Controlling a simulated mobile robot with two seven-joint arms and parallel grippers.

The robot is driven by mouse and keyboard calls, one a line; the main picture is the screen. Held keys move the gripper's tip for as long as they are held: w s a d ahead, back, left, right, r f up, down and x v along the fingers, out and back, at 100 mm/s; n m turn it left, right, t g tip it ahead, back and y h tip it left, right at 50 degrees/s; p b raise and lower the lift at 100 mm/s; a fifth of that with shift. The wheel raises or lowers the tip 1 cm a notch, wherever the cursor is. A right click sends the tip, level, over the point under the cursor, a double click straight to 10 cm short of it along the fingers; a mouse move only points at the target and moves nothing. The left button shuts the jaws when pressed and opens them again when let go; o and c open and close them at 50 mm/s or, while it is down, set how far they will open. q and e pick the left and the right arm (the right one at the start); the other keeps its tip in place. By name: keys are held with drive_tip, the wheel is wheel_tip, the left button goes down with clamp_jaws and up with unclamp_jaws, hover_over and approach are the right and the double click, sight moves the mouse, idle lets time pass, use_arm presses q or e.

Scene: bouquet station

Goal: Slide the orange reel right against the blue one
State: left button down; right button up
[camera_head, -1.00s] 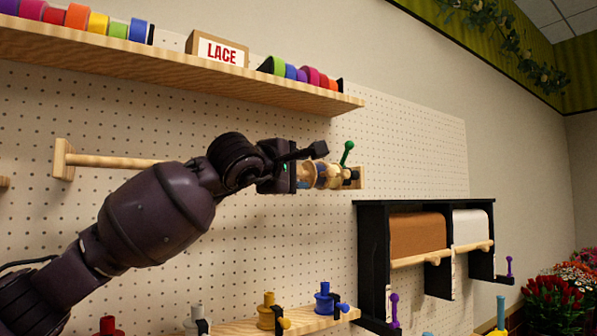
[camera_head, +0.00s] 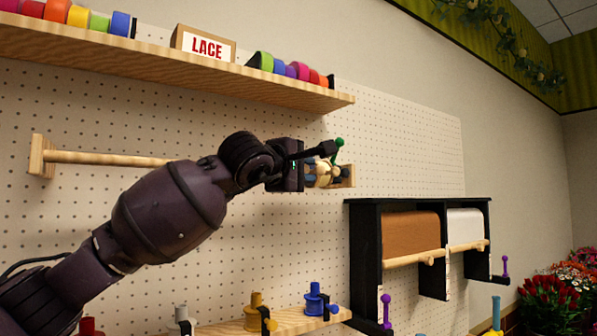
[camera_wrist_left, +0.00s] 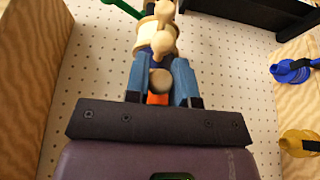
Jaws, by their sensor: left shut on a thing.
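The wooden rod (camera_head: 110,159) runs along the pegboard between two end brackets. My left gripper (camera_wrist_left: 159,85) is at its right end, with blue fingers closed in the left wrist view. An orange patch, apparently the orange reel (camera_wrist_left: 158,98), shows between the fingers, partly covered by a round wooden end. A small blue patch, perhaps the blue reel (camera_wrist_left: 148,52), shows just beyond the fingertips beside a cream spool (camera_wrist_left: 146,35) and wooden knobs (camera_wrist_left: 163,45). Whether orange and blue touch is hidden. In the head view my gripper hides most of the reels. My right gripper is out of view.
A green-knobbed peg (camera_head: 339,143) rises at the rod's right end by the bracket (camera_head: 348,175). A shelf (camera_head: 200,72) with ribbon rolls and a LACE box (camera_head: 204,45) hangs above. A black paper-roll rack (camera_head: 365,255) stands right; a lower shelf (camera_head: 290,320) holds coloured spools.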

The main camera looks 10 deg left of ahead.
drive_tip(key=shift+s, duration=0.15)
use_arm(q)
drive_tip(key=c, duration=1.4)
unclamp_jaws()
drive_tip(key=o, duration=0.4)
drive_tip(key=shift+o, duration=0.2)
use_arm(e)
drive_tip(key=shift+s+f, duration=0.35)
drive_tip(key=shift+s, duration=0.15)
use_arm(q)
drive_tip(key=shift+s+a, duration=0.1)
drive_tip(key=shift+s, duration=0.05)
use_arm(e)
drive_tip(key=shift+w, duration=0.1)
use_arm(q)
drive_tip(key=shift+s+a, duration=0.1)
drive_tip(key=shift+s, duration=0.2)
drive_tip(key=b+v, duration=0.1)
drive_tip(key=v, duration=0.9)
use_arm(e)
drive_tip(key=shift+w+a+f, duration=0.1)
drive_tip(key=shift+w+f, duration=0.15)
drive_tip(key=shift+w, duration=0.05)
